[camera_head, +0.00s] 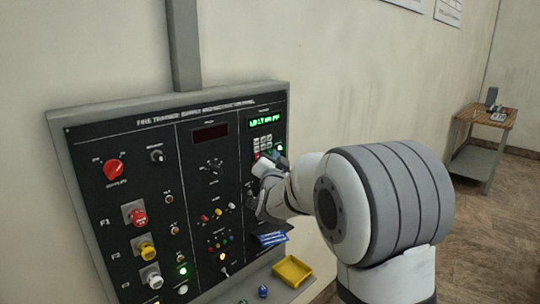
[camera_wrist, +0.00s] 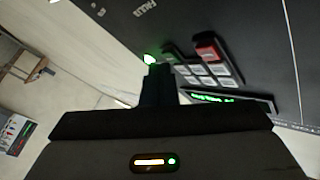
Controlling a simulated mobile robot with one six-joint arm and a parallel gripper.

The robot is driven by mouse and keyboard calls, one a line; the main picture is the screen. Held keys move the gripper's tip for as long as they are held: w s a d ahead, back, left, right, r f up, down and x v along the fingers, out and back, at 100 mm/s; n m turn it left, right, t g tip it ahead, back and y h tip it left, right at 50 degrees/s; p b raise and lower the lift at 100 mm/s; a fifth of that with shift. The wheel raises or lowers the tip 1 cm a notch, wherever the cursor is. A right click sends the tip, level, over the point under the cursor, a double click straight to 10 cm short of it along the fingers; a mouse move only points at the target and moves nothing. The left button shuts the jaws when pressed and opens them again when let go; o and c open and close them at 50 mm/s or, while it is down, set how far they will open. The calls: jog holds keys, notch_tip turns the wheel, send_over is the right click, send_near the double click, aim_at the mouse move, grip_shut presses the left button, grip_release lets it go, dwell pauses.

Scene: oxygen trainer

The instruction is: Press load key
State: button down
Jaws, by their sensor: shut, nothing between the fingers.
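The dark trainer panel (camera_head: 155,190) is on the wall, with a small keypad (camera_head: 261,144) at its upper right under a lit green display (camera_head: 265,120). In the wrist view the keypad shows grey keys (camera_wrist: 208,70) and a red key (camera_wrist: 207,50). A green lit button (camera_wrist: 150,59) is beside the keypad. My gripper (camera_wrist: 159,70) is shut and empty, its tips close to the green button; I cannot tell whether they touch it. In the head view my gripper (camera_head: 279,161) covers part of the keypad area. The load key's label is not readable.
A red knob (camera_head: 114,169) and red, yellow and white buttons line the panel's left.

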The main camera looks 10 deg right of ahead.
jog(key=shift+s+d, duration=0.25)
jog(key=shift+s, duration=0.1)
jog(key=shift+b, duration=0.35)
jog(key=s+d+b, duration=0.1)
jog(key=s, duration=0.1)
jog(key=s+d+b, duration=0.2)
dwell(0.7)
jog(key=s+f+n+g+y, duration=0.1)
jog(key=s+f+n+g, duration=0.2)
jog(key=s, duration=0.9)
jog(key=s+f+n+g+y, duration=0.1)
jog(key=s+f+n+g, duration=0.2)
jog(key=s+f+g, duration=0.5)
jog(key=s+f+n+g+y, duration=0.1)
jog(key=s+f+n+g, duration=0.2)
jog(key=s+f, duration=0.6)
jog(key=s+g, duration=0.2)
jog(key=s, duration=0.4)
jog(key=shift+s+g, duration=0.3)
jog(key=shift+s, duration=0.1)
